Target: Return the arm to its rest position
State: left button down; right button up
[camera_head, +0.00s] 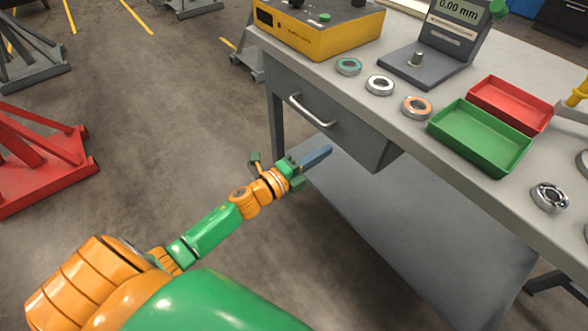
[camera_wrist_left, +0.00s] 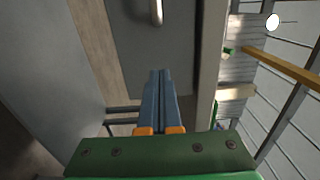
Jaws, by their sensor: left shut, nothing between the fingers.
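My left arm comes in from the lower left in the head view. My left gripper (camera_head: 318,156) is below the table top, in front of the drawer side of the workbench. Its blue-grey fingers are together and hold nothing. In the left wrist view the left gripper (camera_wrist_left: 161,85) also shows with its two fingers side by side, pointing toward the drawer front (camera_wrist_left: 130,40). My right gripper is not in view.
The workbench (camera_head: 390,112) carries a yellow box (camera_head: 318,38), a gauge stand (camera_head: 415,68), several rings, a red tray (camera_head: 510,105) and a green tray (camera_head: 480,137). A drawer handle (camera_head: 308,112) sticks out near the gripper. Open floor (camera_head: 150,120) lies to the left, with a red stand (camera_head: 40,160).

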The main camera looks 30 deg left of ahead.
pick_arm(q)
jog(key=v, duration=0.7)
jog(key=s+a+f+n+g+y+p, duration=0.3)
jog(key=f+n, duration=0.3)
jog(key=f, duration=0.2)
jog(key=s+a+f+n+g+y+p, duration=0.2)
jog(key=s+f+n+g+y+p, duration=0.15)
jog(key=f+n, duration=0.35)
jog(key=s+d+f+n+g+p, duration=0.1)
jog(key=s+d+f+n+g, duration=0.1)
jog(key=s, duration=0.6)
jog(key=s+d+f+n+g+p, duration=0.1)
jog(key=s+f+g, duration=0.3)
jog(key=s, duration=0.5)
jog(key=s+d+f+n+g+p, duration=0.2)
jog(key=s+f, duration=0.4)
jog(key=s, duration=0.3)
jog(key=shift+d+n+g+y, duration=0.35)
jog(key=shift+n+g, duration=0.3)
jog(key=shift+n, duration=0.45)
jog(key=shift+f, duration=0.1)
